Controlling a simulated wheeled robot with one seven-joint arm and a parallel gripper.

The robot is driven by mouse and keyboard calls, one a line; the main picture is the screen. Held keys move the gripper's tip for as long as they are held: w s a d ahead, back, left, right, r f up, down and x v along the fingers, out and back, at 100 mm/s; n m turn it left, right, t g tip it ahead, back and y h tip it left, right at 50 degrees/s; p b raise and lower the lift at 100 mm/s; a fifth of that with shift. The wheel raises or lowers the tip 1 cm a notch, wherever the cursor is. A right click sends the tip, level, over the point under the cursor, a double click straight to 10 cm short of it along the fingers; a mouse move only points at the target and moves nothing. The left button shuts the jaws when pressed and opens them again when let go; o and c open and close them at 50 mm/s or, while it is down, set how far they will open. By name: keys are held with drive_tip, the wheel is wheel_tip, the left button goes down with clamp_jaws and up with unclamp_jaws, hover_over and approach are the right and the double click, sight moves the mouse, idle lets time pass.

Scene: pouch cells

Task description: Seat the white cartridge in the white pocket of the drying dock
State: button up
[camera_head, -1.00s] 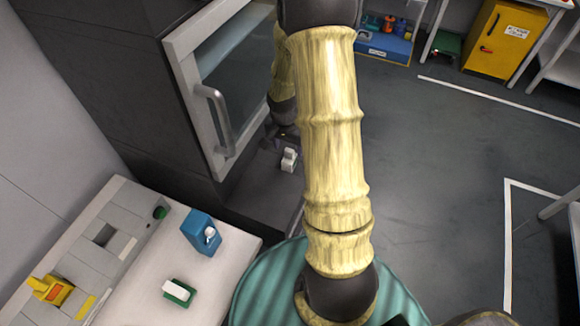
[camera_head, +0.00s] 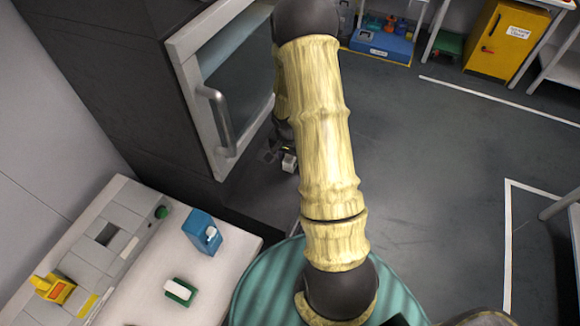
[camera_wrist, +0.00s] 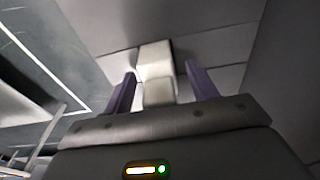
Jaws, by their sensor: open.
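In the wrist view, a white two-part block (camera_wrist: 157,65), which looks like the white cartridge, sits between the two purple fingers of my gripper (camera_wrist: 160,88). The fingers stand apart on either side of it, and a gap shows on at least the right side. A light grey panelled surface (camera_wrist: 215,50) lies behind it, with a dark strip along the block's right edge. In the head view, a small white piece (camera_head: 289,163) shows beside my arm, below the cabinet door. My gripper is mostly hidden there by my arm. I cannot tell whether the block is in a pocket.
The dark cabinet's framed glass door (camera_head: 217,120) with its handle is close to my arm. On the bench at lower left are a blue container (camera_head: 202,232), a green holder (camera_head: 181,292) with a white block, and a yellow item (camera_head: 52,288). Open floor lies right.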

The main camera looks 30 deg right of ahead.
idle(0.4)
clamp_jaws()
drive_tip(key=shift+r, duration=0.1)
wheel_tip(320, 180, up, 10)
drive_tip(key=shift+f, duration=0.1)
idle(0.5)
drive_tip(key=shift+w+d, duration=0.1)
idle(0.4)
